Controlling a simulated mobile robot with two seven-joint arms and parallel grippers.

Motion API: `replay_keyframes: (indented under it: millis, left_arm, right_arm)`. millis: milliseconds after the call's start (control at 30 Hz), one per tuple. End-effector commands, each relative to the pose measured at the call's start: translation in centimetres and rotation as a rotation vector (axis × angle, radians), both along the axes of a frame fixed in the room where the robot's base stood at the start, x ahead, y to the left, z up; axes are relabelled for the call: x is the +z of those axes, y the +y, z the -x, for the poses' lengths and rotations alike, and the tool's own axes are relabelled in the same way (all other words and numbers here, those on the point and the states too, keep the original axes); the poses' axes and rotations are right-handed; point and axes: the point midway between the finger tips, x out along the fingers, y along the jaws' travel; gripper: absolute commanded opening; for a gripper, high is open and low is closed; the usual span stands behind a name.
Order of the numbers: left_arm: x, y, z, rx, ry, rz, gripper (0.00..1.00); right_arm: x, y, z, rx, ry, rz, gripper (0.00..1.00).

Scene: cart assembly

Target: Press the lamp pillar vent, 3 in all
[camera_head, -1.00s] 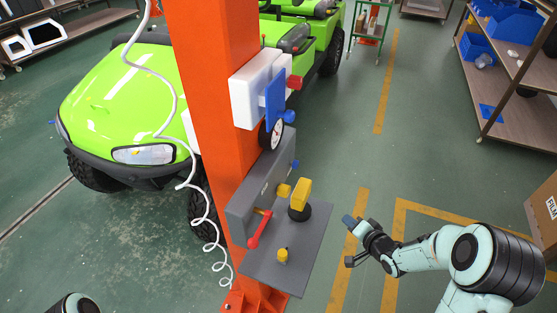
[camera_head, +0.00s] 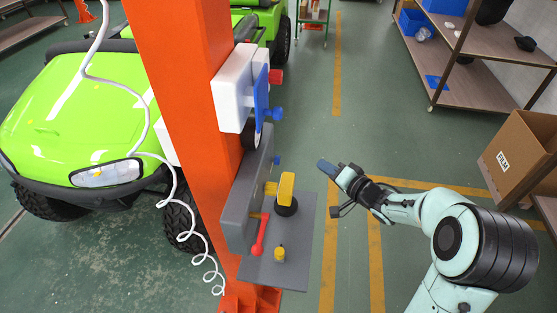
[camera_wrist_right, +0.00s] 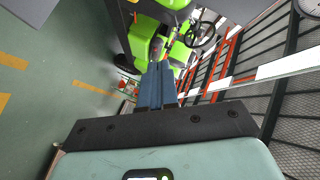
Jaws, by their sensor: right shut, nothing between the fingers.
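An orange pillar (camera_head: 188,110) stands left of the middle in the head view. It carries a white box (camera_head: 232,92) with a blue plate (camera_head: 262,95) and a blue knob in front. Below is a grey panel and shelf (camera_head: 300,225) with a yellow block on a black base (camera_head: 286,192), a red lever (camera_head: 260,236) and a small yellow knob (camera_head: 279,254). I cannot tell which part is the lamp pillar vent. My right gripper (camera_head: 327,168) is shut and empty, right of the shelf and apart from it. Its blue fingers show in the right wrist view (camera_wrist_right: 158,85). My left gripper is out of view.
A green vehicle (camera_head: 75,115) stands behind the pillar, and a white coiled cable (camera_head: 170,175) hangs left of it. A brown shelf rack (camera_head: 480,65) and a cardboard box (camera_head: 520,155) stand at the right. The floor between pillar and rack is clear.

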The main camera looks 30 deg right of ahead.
Motion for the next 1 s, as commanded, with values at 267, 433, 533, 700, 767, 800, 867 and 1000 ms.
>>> replay_keyframes:
  millis: [267, 433, 533, 700, 767, 800, 867, 1000]
  left_arm:
    - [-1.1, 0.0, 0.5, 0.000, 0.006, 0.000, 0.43]
    - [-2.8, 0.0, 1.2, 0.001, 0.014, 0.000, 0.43]
    - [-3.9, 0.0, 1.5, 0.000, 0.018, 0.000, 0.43]
    - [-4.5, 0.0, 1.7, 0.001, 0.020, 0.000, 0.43]
    - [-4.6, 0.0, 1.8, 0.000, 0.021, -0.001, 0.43]
    - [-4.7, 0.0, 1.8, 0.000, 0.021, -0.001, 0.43]
    - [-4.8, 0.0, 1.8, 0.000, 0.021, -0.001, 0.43]
    - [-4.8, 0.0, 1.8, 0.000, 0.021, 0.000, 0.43]
  right_arm:
    - [-0.2, 1.4, -1.1, 0.004, -0.002, 0.001, 0.00]
    - [-0.4, 3.3, -2.6, 0.004, -0.001, 0.001, 0.00]
    - [-0.4, 4.3, -3.6, 0.003, -0.003, 0.001, 0.00]
    - [-0.1, 5.8, -4.9, 0.003, -0.002, 0.000, 0.00]
    - [-0.1, 6.1, -5.2, 0.002, 0.000, 0.001, 0.00]
    - [-0.1, 6.3, -5.3, 0.001, -0.001, 0.001, 0.00]
    - [-0.1, 6.6, -5.5, 0.002, -0.001, 0.000, 0.00]
    - [0.0, 6.8, -5.7, 0.001, 0.001, 0.000, 0.00]
